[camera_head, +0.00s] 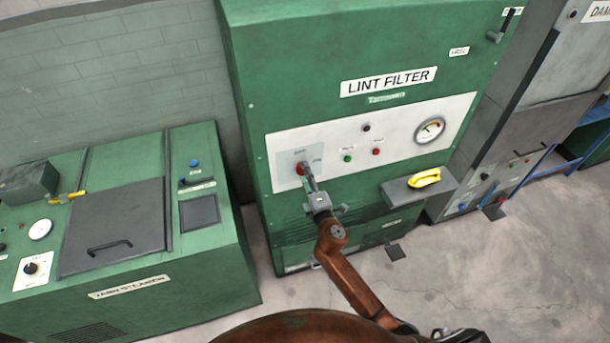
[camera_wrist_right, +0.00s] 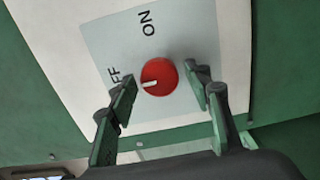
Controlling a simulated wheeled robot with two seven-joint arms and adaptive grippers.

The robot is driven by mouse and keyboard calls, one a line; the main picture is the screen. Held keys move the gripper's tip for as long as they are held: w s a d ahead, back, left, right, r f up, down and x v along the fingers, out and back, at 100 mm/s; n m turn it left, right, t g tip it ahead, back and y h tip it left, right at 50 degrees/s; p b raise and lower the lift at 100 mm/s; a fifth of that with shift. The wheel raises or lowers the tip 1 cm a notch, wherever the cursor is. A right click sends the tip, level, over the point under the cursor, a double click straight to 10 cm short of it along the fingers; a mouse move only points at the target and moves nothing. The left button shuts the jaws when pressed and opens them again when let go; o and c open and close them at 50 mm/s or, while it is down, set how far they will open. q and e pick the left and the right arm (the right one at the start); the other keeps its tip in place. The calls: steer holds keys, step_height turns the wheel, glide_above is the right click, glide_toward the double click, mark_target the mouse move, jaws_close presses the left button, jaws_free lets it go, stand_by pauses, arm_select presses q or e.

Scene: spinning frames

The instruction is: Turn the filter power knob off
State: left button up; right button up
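The red filter power knob (camera_wrist_right: 158,77) sits on a pale plate marked ON and OFF. Its white pointer mark lies on its left side, roughly toward the OFF lettering, which is partly covered by a finger. In the head view the knob (camera_head: 300,168) shows at the left of the white panel on the green lint filter cabinet (camera_head: 380,45). My right gripper (camera_head: 308,177) is at the knob. In the right wrist view its open fingers (camera_wrist_right: 168,82) stand either side of the knob, with gaps visible. My left gripper is out of view.
A grey shelf with a yellow object (camera_head: 425,178) juts out right of my right arm. A round gauge (camera_head: 430,130) and small buttons (camera_head: 376,152) are on the panel. A green machine (camera_head: 130,290) stands at left. Concrete floor (camera_head: 470,260) is clear at right.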

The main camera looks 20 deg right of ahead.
steer(key=shift+o, duration=0.2)
steer(key=s, duration=1.2)
steer(key=shift+d, duration=0.25)
steer(key=s+d+f+m+g, duration=0.3)
steer(key=s+f, duration=0.1)
steer(key=f, duration=1.1)
steer(key=s+d+f+m+g+h+b, duration=0.1)
steer(key=s+d+f+m+g, duration=0.3)
steer(key=f, duration=1.1)
steer(key=s+d+f+m+g, duration=0.15)
steer(key=s+f, duration=0.35)
steer(key=f, duration=1)
steer(key=s+d+f+m+g, duration=0.3)
steer(key=s+f+m+g, duration=0.15)
steer(key=s+f, duration=1.25)
steer(key=s+f+m+g, duration=0.2)
steer(key=s+f, duration=0.1)
steer(key=s, duration=0.8)
steer(key=s+d+f+m+g+b, duration=0.1)
steer(key=s+f+m+g, duration=0.1)
steer(key=s, duration=1)
steer(key=shift+d+f, duration=0.25)
steer(key=shift+f, duration=0.5)
